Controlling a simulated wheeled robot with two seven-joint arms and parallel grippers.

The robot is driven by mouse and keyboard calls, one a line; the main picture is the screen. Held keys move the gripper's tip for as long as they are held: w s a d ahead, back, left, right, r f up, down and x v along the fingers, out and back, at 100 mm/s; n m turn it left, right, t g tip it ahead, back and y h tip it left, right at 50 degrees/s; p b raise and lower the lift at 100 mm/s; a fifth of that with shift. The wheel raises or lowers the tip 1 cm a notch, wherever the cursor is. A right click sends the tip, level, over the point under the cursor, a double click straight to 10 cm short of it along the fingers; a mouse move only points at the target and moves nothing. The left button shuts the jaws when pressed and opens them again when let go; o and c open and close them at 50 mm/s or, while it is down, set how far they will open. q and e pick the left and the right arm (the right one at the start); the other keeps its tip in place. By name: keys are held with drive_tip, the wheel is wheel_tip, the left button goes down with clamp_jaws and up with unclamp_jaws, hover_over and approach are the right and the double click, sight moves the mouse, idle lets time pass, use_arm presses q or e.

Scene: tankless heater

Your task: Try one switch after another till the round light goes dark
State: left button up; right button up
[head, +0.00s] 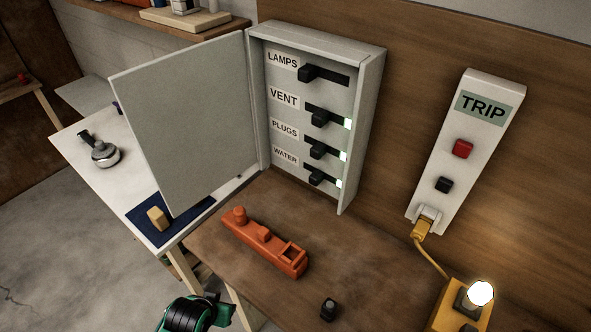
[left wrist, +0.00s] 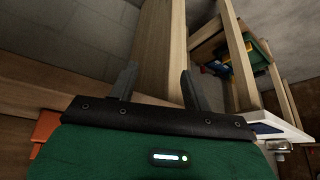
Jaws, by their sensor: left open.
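The round light (head: 481,293) glows bright on a yellow box (head: 447,310) at the lower right of the head view. An open grey switch box (head: 374,70) holds sliding switches. The LAMPS switch (head: 308,74) sits at the left of its slot with no green lamp showing. The VENT switch (head: 320,119), PLUGS switch (head: 317,151) and WATER switch (head: 316,179) each have a lit green lamp at the slot's right end. My left gripper (left wrist: 158,85) is open and empty; its green body shows at the bottom of the head view, away from the switches.
The box door (head: 185,120) swings out left. A TRIP panel (head: 470,125) has red and black buttons and a yellow plug (head: 421,229). A white table (head: 75,145) stands left.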

use_arm(q)
wheel_tip(320, 180, up, 4)
drive_tip(key=m+t+h, duration=0.5)
drive_tip(key=t+h, duration=0.4)
drive_tip(key=h, duration=0.1)
approach(302, 75)
drive_tip(key=p+x, duration=0.4)
drive_tip(key=x, duration=0.4)
drive_tip(key=shift+w+d+p, duration=0.25)
drive_tip(key=shift+w+p, duration=0.05)
drive_tip(key=shift+w+d, duration=0.35)
drive_tip(key=shift+w, duration=0.1)
use_arm(e)
drive_tip(key=r, duration=0.5)
drive_tip(key=shift+w+a, duration=0.15)
drive_tip(key=shift+a, duration=0.2)
